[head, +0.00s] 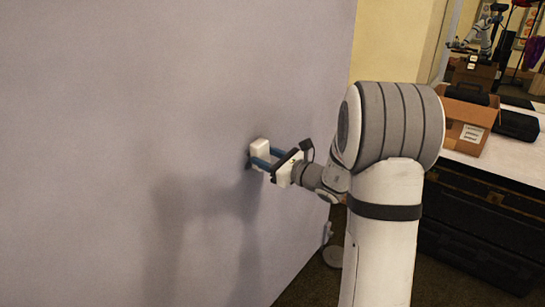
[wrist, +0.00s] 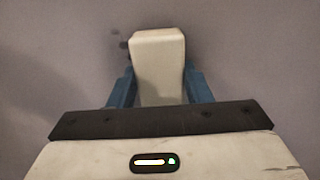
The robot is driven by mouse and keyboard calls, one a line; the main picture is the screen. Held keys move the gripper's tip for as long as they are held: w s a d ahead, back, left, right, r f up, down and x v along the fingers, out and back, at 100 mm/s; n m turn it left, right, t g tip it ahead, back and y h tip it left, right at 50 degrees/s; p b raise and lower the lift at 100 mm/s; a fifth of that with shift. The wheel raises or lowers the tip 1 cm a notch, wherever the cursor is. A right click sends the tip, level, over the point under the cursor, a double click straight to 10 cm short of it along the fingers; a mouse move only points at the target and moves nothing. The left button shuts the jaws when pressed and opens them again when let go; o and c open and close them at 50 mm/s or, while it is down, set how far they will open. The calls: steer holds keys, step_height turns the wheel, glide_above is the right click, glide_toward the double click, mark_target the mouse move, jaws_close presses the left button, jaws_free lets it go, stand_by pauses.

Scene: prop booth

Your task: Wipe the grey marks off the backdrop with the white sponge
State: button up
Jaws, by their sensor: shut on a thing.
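The white sponge (head: 260,148) is between the blue fingers of my gripper (head: 262,160), against or very close to the backdrop (head: 130,90). In the wrist view my gripper (wrist: 160,88) is shut on the sponge (wrist: 158,55), one finger on each side. The backdrop (wrist: 250,60) fills the view behind it. Small dark grey marks (wrist: 123,44) show on the backdrop just left of the sponge's far end. Whether the sponge touches the backdrop is hard to tell. Any marks behind the sponge are hidden.
The backdrop's right edge runs down beside my arm. A table (head: 475,165) at the right holds an open cardboard box (head: 468,122) and a black case (head: 516,125). Dark drawers or cases (head: 475,225) stand below. My arm's shadow falls on the backdrop.

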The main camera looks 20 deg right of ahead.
mark_target(243, 160)
steer(key=shift+s+a+b, duration=0.45)
steer(key=shift+s+a, duration=0.3)
steer(key=shift+a, duration=0.35)
steer(key=shift+s+a+b, duration=0.45)
steer(key=shift+s+a, duration=0.3)
steer(key=shift+a, duration=0.35)
steer(key=shift+v, duration=3)
steer(key=shift+d, duration=0.15)
steer(key=v, duration=0.2)
steer(key=shift+s+d, duration=0.2)
steer(key=shift+s, duration=0.15)
steer(key=shift+b, duration=0.3)
